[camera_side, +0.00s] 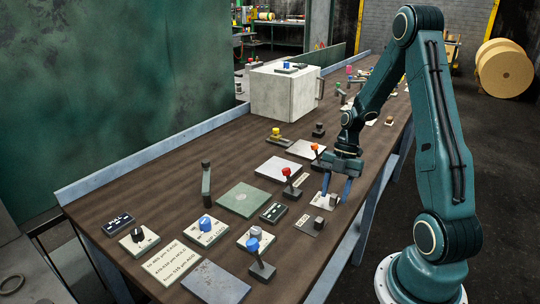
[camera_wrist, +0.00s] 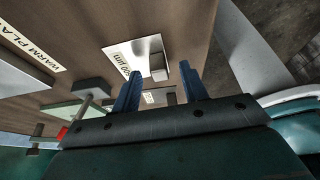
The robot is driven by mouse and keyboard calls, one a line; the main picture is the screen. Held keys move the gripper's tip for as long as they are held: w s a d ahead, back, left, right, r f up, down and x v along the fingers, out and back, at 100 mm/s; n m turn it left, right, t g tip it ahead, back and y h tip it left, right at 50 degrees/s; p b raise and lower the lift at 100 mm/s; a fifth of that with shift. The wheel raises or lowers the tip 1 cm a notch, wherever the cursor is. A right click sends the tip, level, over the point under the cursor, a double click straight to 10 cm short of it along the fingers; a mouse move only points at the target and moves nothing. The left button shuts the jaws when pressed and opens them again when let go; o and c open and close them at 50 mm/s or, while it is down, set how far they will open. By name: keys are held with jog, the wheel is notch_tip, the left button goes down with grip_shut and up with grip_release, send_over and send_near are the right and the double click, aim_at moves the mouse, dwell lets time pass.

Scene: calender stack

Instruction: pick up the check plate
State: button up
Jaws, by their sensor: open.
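Several flat plates lie on the brown bench, and I cannot tell by any readable name which is the check plate. There is a green square plate (camera_side: 241,201), a pale grey plate (camera_side: 277,170), another pale plate (camera_side: 305,149) and a dark grey plate (camera_side: 215,283) at the front. My gripper (camera_side: 336,189) is open over the right side of the bench, fingers pointing down, near small plates with grey blocks. In the wrist view, my gripper's (camera_wrist: 160,72) two blue fingers are apart, with a light plate (camera_wrist: 122,60) bearing print and a block beyond them. Nothing shows between the fingers.
A red-knobbed lever (camera_side: 288,184) stands left of my gripper and a blue-knobbed lever (camera_side: 258,257) nearer the front. A white box (camera_side: 284,92) stands at the back. A "WARM PLA…" label (camera_wrist: 30,52) shows in the wrist view.

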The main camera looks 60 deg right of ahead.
aim_at(335, 194)
dwell(0.3)
grip_shut()
jog(key=shift+r, duration=0.15)
notch_tip(335, 194, up, 20)
dwell(0.9)
dwell(0.6)
